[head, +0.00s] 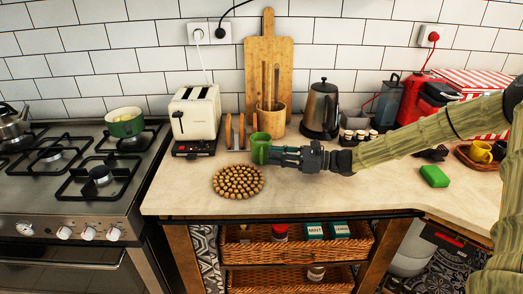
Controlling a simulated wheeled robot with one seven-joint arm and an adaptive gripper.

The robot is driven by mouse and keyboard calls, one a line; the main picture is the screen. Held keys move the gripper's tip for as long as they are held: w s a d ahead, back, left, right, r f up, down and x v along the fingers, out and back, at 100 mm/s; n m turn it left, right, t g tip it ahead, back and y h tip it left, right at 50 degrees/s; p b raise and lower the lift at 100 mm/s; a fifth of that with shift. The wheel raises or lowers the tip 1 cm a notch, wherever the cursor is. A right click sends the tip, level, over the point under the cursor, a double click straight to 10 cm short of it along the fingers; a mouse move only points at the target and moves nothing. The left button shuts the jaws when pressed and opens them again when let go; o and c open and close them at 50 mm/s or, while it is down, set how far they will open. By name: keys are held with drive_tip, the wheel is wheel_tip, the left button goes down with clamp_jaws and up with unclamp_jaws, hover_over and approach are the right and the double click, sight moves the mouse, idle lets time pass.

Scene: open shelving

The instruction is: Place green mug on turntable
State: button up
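The green mug (260,146) is upright over the counter's middle, behind and right of a round mat of brown balls. My gripper (273,155) reaches in from the right, and its fingertips meet the mug's right side. I cannot tell whether the fingers are closed on the mug, or whether its base touches the counter. No plain turntable is clear to me. A round brown tray (462,155) at the right, holding a yellow mug (481,152) and dark cups, could be it.
The ball mat (238,182) lies in front of the mug. A toaster (196,112), a wooden utensil pot (271,122) and a kettle (321,108) stand behind. Small jars (358,137) and a green sponge (434,176) are to the right. The front middle counter is clear.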

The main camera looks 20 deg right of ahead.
drive_tip(key=shift+p+x, duration=0.45)
drive_tip(key=shift+x, duration=2.1)
drive_tip(key=shift+s+r, duration=0.1)
clamp_jaws()
drive_tip(key=shift+r, duration=0.1)
